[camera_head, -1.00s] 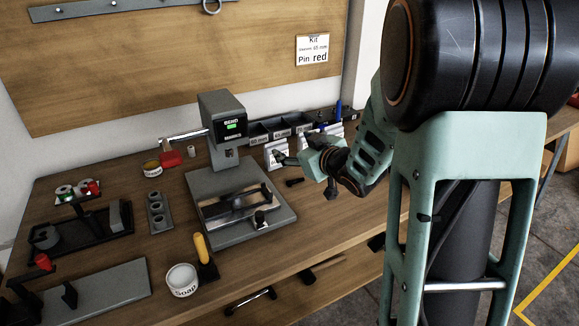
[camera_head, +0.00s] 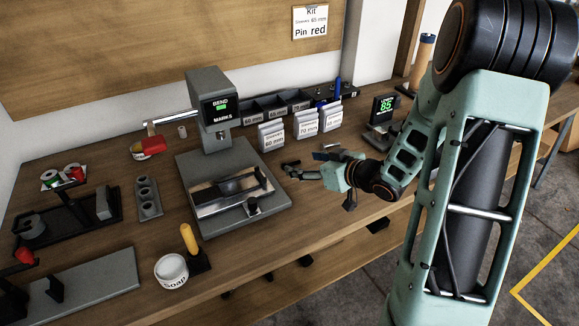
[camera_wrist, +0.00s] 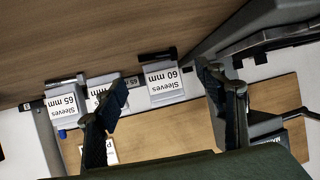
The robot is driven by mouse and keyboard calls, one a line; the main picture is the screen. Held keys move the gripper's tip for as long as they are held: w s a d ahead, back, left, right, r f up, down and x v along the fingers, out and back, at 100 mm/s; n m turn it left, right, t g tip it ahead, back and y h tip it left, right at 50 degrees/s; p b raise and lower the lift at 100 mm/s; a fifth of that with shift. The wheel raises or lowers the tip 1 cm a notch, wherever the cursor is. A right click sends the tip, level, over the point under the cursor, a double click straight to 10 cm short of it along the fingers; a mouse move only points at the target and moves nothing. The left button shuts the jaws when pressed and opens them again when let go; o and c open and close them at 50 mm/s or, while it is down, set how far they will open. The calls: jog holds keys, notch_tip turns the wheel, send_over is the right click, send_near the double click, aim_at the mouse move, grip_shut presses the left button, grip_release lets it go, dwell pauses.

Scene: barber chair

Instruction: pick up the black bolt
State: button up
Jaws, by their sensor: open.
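The black bolt (camera_head: 290,163) lies on the workbench in front of the 60 mm sleeves box, partly hard to tell from my dark finger beside it. In the wrist view a dark bar that looks like this bolt (camera_wrist: 157,54) shows by the 60 mm sleeves box, in the gap between my fingers and beyond their tips. My gripper (camera_head: 308,164) is open and empty, low over the bench to the right of the bolt, with its fingers pointing left. Both spread fingers show in the wrist view (camera_wrist: 162,75).
White sleeves boxes for 60 mm (camera_head: 271,138), 70 mm (camera_head: 306,124) and 65 mm (camera_head: 331,117) stand just behind. A grey bending press (camera_head: 215,100) stands left. A display device (camera_head: 383,108) stands behind my arm.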

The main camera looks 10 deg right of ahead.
aim_at(295, 161)
jog(key=shift+b+x, duration=0.65)
jog(key=shift+x, duration=2.15)
jog(key=shift+d, duration=0.1)
jog(key=shift+c, duration=0.5)
jog(key=c, duration=1.1)
jog(key=shift+c, duration=0.2)
